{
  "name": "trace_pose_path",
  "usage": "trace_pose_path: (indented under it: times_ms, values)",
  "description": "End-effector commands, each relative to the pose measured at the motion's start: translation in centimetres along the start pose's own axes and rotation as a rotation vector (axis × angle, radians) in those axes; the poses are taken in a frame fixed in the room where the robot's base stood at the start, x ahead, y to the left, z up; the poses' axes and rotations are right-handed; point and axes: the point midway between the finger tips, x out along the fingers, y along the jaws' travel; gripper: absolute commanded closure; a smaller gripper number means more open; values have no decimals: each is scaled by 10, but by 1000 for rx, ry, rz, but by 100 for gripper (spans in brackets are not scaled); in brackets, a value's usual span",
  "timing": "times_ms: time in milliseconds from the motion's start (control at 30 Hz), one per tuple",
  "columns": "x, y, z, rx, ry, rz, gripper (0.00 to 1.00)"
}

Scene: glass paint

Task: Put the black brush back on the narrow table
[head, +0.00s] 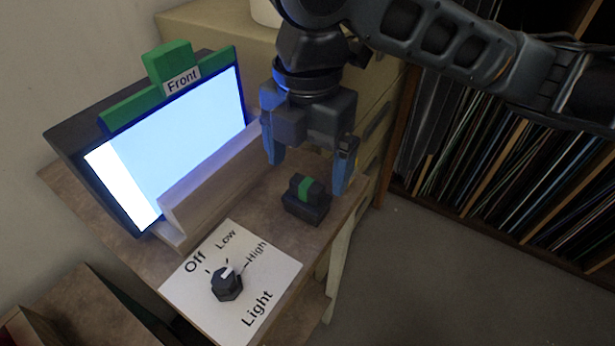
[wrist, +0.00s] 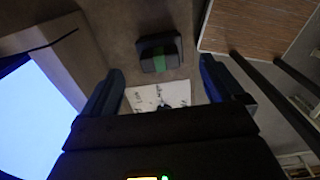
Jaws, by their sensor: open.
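The black brush (head: 306,198), a dark block with a green band across its top, rests on the narrow brown table (head: 258,206) near its right edge. In the wrist view the brush (wrist: 160,56) lies just beyond the fingertips, roughly centred between them. My gripper (head: 309,174) is open and empty, pointing down above the brush. One blue finger is on each side of it in the picture. The fingers also show in the wrist view (wrist: 161,68). I cannot tell whether either finger touches the brush.
A lit screen (head: 180,140) with green blocks and a "Front" label stands at the table's back left, behind a wooden ledge (head: 208,188). A black knob (head: 227,284) sits on a white Off/Low/High card (head: 268,275) in front. Shelves of records (head: 480,150) stand to the right.

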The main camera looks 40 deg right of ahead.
Motion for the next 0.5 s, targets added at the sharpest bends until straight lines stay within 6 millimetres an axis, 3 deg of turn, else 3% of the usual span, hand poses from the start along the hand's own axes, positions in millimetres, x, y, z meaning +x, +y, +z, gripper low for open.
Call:
trace_pose_path:
  times_ms: [100,233,500]
  values:
    - [-26,0,0,-2,-2,2,5]
    - [-46,0,0,-2,-2,2,5]
    - [-62,0,0,-1,-1,0,5]
